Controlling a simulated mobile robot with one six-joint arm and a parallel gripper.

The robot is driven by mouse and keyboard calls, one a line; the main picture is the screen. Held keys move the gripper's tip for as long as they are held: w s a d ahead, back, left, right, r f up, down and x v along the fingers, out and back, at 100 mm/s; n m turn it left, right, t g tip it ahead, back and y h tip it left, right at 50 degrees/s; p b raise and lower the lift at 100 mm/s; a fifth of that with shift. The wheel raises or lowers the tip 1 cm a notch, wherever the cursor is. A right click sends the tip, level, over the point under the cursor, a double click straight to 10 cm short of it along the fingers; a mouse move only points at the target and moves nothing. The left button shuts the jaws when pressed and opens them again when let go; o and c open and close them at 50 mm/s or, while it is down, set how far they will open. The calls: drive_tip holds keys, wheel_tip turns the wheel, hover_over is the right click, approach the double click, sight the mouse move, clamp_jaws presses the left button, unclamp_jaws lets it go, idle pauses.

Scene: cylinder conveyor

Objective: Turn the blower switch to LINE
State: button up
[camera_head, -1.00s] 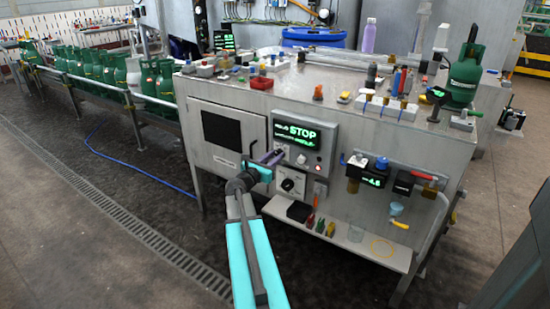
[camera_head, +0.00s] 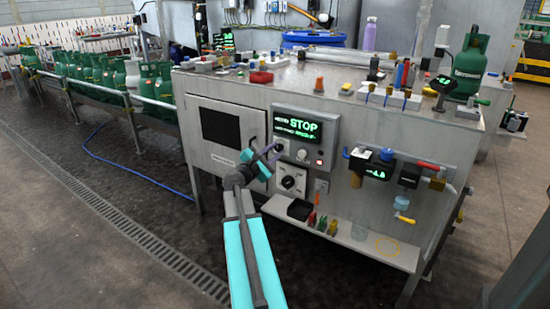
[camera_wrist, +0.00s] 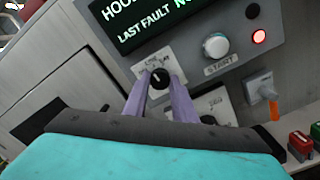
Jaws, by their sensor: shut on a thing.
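A small black rotary knob (camera_wrist: 159,80) with a white pointer line sits on a pale label plate, whose small lettering I cannot read. In the wrist view the pointer leans slightly left of straight up. My gripper (camera_wrist: 161,84) has its two purple fingers shut on this knob, one on each side. In the head view my gripper (camera_head: 273,151) is at the cabinet front, left of the START button, and its fingers partly hide the knob. A second, larger rotary switch (camera_head: 289,183) is on a white plate below; the gripper partly covers it in the wrist view.
A display (camera_head: 298,127) reading STOP is just above the knob. The START button (camera_wrist: 215,46) and a lit red lamp (camera_wrist: 259,37) are to its right. A shelf (camera_head: 345,238) with small coloured items juts out below. Pipes and a gauge (camera_head: 379,172) are further right.

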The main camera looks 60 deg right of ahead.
drive_tip(key=shift+f+m+b, duration=0.1)
drive_tip(key=shift+m+b, duration=0.35)
drive_tip(key=shift+m, duration=0.15)
drive_tip(key=o, duration=1)
drive_tip(key=shift+o, duration=0.2)
drive_tip(key=shift+a, duration=0.15)
drive_tip(key=a+p, duration=0.2)
drive_tip(key=a, duration=1.1)
drive_tip(key=shift+a, duration=0.3)
drive_tip(key=shift+w, duration=0.1)
